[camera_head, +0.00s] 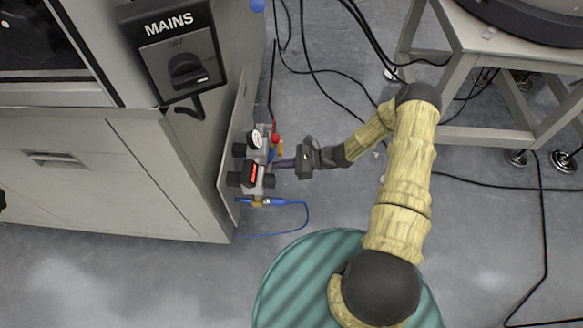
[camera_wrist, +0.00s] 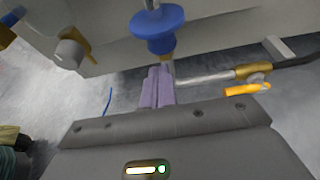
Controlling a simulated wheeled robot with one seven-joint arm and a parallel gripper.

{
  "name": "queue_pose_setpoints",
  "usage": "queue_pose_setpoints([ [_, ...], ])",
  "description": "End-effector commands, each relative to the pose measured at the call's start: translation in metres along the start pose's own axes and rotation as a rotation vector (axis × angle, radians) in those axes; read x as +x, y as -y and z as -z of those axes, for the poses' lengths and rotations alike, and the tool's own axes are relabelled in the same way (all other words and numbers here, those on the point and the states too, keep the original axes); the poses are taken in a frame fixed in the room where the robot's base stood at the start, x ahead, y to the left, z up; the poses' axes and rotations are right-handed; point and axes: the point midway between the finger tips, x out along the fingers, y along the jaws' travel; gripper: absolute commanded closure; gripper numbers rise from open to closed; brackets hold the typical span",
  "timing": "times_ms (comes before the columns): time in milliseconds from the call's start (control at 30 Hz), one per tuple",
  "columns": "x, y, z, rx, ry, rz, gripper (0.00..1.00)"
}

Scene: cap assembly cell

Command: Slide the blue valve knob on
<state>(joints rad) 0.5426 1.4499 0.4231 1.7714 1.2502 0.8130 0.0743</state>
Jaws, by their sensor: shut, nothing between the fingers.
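The blue valve knob (camera_wrist: 158,30) shows large in the wrist view, just beyond my fingertips. The knob is hard to make out there.
The panel carries a gauge (camera_head: 254,139), a red knob (camera_head: 275,138) and a regulator block with a red display (camera_head: 254,173). A blue hose (camera_head: 300,208) loops below. The wrist view shows a metal pipe with a yellow lever (camera_wrist: 248,89). A MAINS switch box (camera_head: 180,55) stands upper left.

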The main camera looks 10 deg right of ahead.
Motion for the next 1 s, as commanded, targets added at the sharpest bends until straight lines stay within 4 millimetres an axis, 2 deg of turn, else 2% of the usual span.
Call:
queue_pose_setpoints([
  [300, -0.01, 0.0, -0.026, -0.002, 0.001, 0.0, 1.0],
  [767, -0.012, 0.0, -0.032, -0.001, 0.001, 0.001, 1.0],
  [1000, -0.018, 0.0, -0.048, 0.001, 0.002, 0.001, 1.0],
])
